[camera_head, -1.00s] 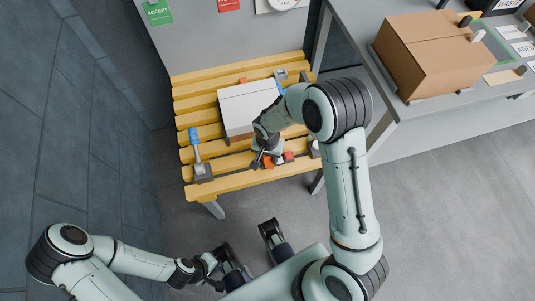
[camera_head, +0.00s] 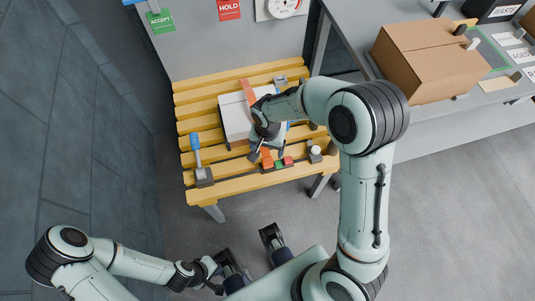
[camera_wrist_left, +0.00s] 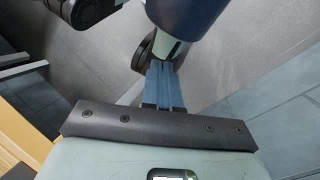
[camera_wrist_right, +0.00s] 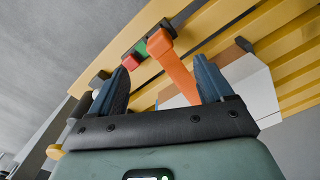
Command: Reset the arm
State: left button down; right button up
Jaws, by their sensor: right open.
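An orange bar, likely the arm (camera_head: 249,93), lies across the white-topped box (camera_head: 235,118) on the yellow slatted bench. Its near end shows beside my right gripper (camera_head: 266,155), by a green and a red block. In the right wrist view the orange arm (camera_wrist_right: 176,70) passes between the spread blue fingers of my right gripper (camera_wrist_right: 162,80); contact cannot be told. My right forearm hides part of the box and arm. My left gripper (camera_head: 214,277) is low, away from the bench; its blue fingers (camera_wrist_left: 162,85) are together and empty in the left wrist view.
A blue-handled lever (camera_head: 195,148) stands at the bench's left. A small post with a white top (camera_head: 315,151) stands at its right. A cardboard box (camera_head: 430,62) sits on the grey table at right.

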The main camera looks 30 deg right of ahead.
jog(key=s+a+f+n+y+p, duration=0.1)
jog(key=s+a+f+p, duration=0.1)
jog(key=s, duration=0.5)
jog(key=s+a+f+n+y+p, duration=0.1)
jog(key=s+a+f+n+p, duration=0.1)
jog(key=s+f, duration=0.4)
jog(key=s+a+f+n+g+y+p, duration=0.1)
jog(key=s+a+f+p, duration=0.2)
jog(key=s, duration=0.5)
jog(key=shift+a+f+n+y+p, duration=0.15)
jog(key=shift+f+n+y+p, duration=0.25)
jog(key=shift+p, duration=0.85)
jog(key=shift+w+f, duration=0.1)
jog(key=shift+c, duration=0.3)
